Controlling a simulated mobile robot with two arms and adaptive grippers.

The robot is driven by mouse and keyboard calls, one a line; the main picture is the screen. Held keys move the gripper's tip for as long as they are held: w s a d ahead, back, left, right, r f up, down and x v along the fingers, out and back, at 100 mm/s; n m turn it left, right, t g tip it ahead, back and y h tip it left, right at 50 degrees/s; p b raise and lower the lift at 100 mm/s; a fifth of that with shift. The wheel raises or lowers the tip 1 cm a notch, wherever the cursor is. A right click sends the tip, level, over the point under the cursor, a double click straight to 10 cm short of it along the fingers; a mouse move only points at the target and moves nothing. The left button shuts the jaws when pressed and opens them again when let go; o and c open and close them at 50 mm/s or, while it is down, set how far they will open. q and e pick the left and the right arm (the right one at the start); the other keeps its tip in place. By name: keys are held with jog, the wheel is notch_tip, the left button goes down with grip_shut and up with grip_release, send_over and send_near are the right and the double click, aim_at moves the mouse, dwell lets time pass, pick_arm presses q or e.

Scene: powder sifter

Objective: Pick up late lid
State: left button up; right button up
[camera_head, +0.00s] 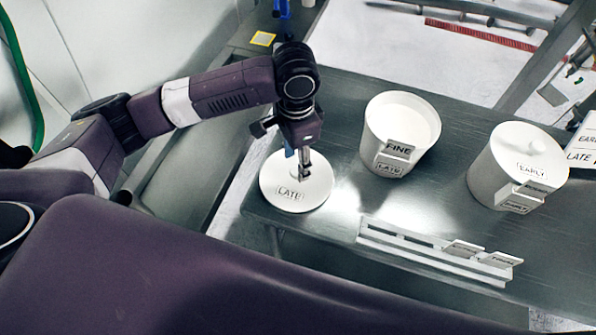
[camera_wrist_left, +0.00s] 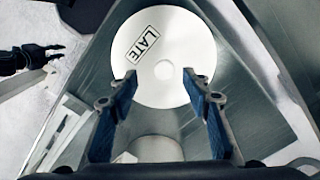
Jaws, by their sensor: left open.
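The white round lid marked LATE (camera_head: 292,199) lies on the left end of the dark metal table. My left gripper (camera_head: 304,172) is over the lid, pointing down, and hides part of it. In the left wrist view the lid (camera_wrist_left: 185,45) lies beyond the fingertips, and its round knob (camera_wrist_left: 164,69) shows between the two open fingers (camera_wrist_left: 160,88). The fingers stand apart with a gap on each side of the knob. My right gripper does not clearly show in the head view; a dark gripper (camera_wrist_left: 38,57) shows at the left of the wrist view.
An open white tub labelled FINE and LATE (camera_head: 375,135) stands right of the lid. A lidded tub labelled EARLY (camera_head: 485,180) stands farther right. A white rack with small label cards (camera_head: 400,243) lies at the table's front edge. Bare table (camera_head: 340,100) lies behind the lid.

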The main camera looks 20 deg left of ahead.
aim_at(296, 171)
pick_arm(q)
jog(key=f, duration=0.1)
jog(key=f+p, duration=0.1)
jog(key=f, duration=0.1)
jog(key=shift+w+a+f+p, duration=0.1)
jog(key=shift+w+p, duration=0.1)
jog(key=shift+p, duration=0.1)
jog(key=f, duration=0.3)
jog(key=shift+w, duration=0.2)
jog(key=c, duration=1.1)
grip_shut()
pick_arm(e)
jog(key=shift+s+a+r, duration=0.1)
jog(key=shift+s+r, duration=0.15)
jog(key=shift+r, duration=0.25)
jog(key=shift+s+a+r, duration=0.1)
jog(key=shift+s+r, duration=0.1)
jog(key=shift+r, duration=0.3)
pick_arm(q)
jog(key=shift+r, duration=0.15)
